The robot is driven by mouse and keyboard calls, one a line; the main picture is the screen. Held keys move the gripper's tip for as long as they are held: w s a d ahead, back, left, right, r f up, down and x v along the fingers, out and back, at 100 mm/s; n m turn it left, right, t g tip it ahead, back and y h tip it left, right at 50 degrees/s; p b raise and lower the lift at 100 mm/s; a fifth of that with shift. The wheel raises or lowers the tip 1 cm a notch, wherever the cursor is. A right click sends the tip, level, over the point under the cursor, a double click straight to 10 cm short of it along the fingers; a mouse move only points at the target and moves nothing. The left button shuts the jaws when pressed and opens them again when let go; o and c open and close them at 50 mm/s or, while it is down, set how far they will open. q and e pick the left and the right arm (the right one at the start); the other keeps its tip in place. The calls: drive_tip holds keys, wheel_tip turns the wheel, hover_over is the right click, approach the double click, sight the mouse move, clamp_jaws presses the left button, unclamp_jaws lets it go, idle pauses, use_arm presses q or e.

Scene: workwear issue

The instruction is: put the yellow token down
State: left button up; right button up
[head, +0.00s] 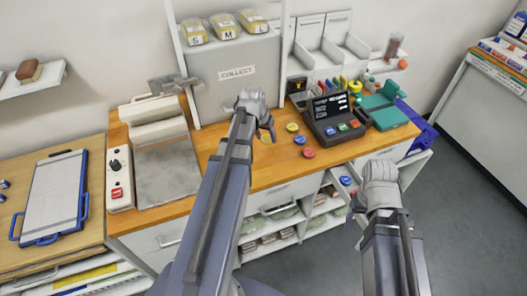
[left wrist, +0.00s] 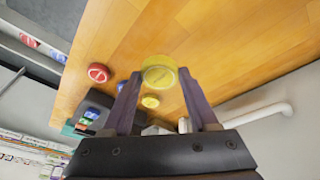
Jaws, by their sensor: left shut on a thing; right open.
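The yellow token (left wrist: 159,72) sits between the fingertips of my left gripper (left wrist: 157,80), which is shut on it, above the wooden counter. In the head view my left gripper (head: 266,128) is over the counter, left of the loose tokens; the held token is mostly hidden there. Another yellow token (head: 292,127) lies on the counter, with a blue token (head: 300,140) and a red token (head: 309,153) in a row. My right gripper (head: 357,207) is open and empty, low in front of the counter at the right.
A black terminal (head: 336,115) stands right of the loose tokens. A grey COLLECT panel (head: 237,80) rises behind my left gripper. A grey plate (head: 167,172) lies to the left. An open drawer holds a blue token (head: 345,181). Bare counter shows in front of my left gripper.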

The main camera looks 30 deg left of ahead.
sight(264, 141)
use_arm(q)
wheel_tip(264, 141, down, 4)
drive_tip(key=b, duration=0.3)
drive_tip(key=shift+f, duration=0.15)
drive_tip(key=shift+f, duration=0.1)
wheel_tip(264, 141, down, 4)
drive_tip(key=b, duration=0.4)
drive_tip(key=shift+r, duration=0.25)
drive_tip(key=shift+s, duration=0.1)
drive_tip(key=shift+f, duration=0.15)
drive_tip(key=o, duration=1.3)
